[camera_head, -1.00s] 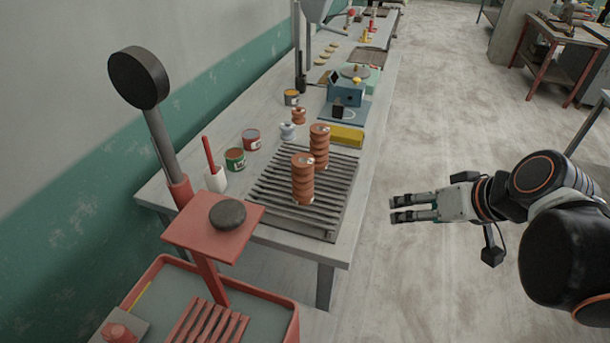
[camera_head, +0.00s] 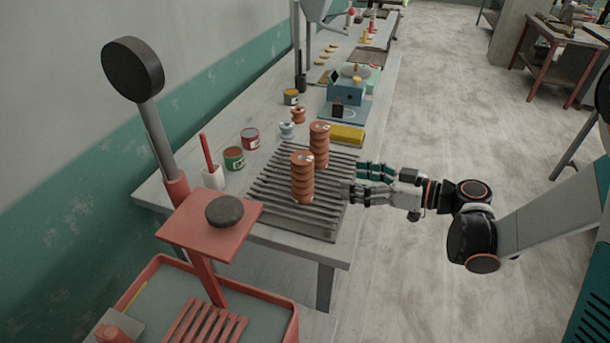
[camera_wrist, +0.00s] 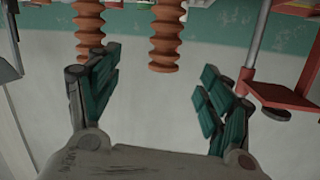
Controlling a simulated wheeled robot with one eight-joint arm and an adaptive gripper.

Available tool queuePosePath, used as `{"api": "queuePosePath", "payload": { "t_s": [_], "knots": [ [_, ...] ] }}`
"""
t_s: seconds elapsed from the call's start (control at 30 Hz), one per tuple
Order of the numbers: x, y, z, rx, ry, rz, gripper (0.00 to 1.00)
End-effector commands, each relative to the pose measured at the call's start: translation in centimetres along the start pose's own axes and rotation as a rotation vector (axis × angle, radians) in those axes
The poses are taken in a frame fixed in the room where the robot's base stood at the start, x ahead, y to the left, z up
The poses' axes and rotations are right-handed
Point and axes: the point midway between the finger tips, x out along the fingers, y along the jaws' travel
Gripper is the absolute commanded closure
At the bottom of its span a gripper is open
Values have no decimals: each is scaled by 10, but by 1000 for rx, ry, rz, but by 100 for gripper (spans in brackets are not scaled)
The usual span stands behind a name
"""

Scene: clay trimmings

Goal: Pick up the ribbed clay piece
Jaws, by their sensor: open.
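Two orange-brown ribbed clay pieces stand upright on the slatted grey rack (camera_head: 262,212). The front ribbed clay piece (camera_head: 302,180) is closer to the red stand, and the rear ribbed clay piece (camera_head: 319,145) is just behind it. My gripper (camera_head: 353,180) is open and empty, at the rack's right edge, pointing left toward the front piece with a gap between. In the wrist view the front piece (camera_wrist: 166,38) shows between the spread fingers, and the rear piece (camera_wrist: 89,28) shows beyond the left finger. Both are cut off by the top edge.
A red stand (camera_head: 210,228) with a dark round disc (camera_head: 225,211) is at the near left. A yellow block (camera_head: 347,134), several cans and a small orange spool (camera_head: 298,115) stand around the rack. Open floor lies right of the table.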

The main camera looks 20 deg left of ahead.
Motion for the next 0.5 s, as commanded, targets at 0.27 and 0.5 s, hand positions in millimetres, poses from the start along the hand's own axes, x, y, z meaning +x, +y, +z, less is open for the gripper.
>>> {"api": "queuePosePath", "payload": {
  "t_s": [0.27, 0.5],
  "knots": [
    [10, 4, 18, -126, 151, -60, 27],
    [25, 2, 19, -152, 181, -72, 27]
  ]
}}
